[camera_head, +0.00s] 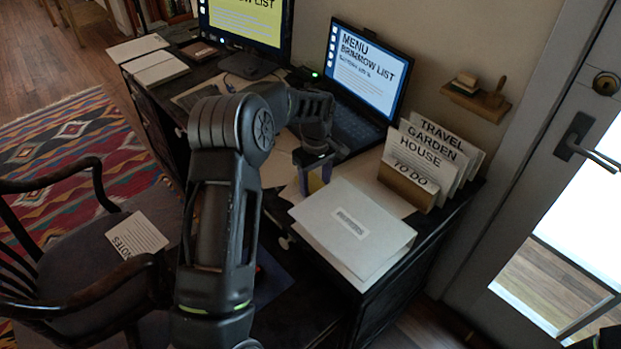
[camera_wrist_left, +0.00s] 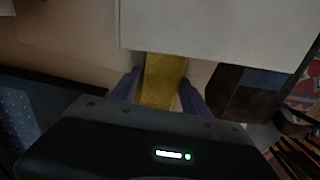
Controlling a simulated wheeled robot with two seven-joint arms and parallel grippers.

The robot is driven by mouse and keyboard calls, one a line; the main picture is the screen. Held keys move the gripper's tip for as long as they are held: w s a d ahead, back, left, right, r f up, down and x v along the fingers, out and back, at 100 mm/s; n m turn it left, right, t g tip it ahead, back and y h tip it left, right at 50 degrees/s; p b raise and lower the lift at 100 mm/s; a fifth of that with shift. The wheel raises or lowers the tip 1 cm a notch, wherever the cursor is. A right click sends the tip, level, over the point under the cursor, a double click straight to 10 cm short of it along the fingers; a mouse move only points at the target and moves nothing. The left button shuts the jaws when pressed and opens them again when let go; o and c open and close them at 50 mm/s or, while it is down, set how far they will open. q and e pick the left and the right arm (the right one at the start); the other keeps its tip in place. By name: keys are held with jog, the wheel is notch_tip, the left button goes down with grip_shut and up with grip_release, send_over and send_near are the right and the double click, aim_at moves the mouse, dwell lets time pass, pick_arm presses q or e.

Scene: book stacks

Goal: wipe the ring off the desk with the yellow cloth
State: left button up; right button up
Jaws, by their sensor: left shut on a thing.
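My left gripper (camera_head: 314,184) points down over the right part of the dark desk (camera_head: 440,217), beside a white binder. It is shut on the yellow cloth (camera_wrist_left: 163,82), which shows as a strip between the two fingers in the left wrist view. I cannot make out the ring in either view.
The white binder (camera_head: 352,228) lies right next to the left gripper. A file holder (camera_head: 407,186) with labelled cards stands behind it. An open laptop (camera_head: 366,66) and a monitor (camera_head: 240,22) stand at the back. An armchair (camera_head: 75,250) stands in front of the desk.

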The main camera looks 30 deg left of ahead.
aim_at(317, 183)
pick_arm(q)
jog(key=shift+s+d, duration=0.1)
jog(key=shift+d, duration=0.15)
jog(key=shift+r+p, duration=1.9)
jog(key=shift+r, duration=1.05)
jog(key=shift+r+p, duration=1)
jog(key=shift+r, duration=0.55)
jog(key=shift+a, duration=0.1)
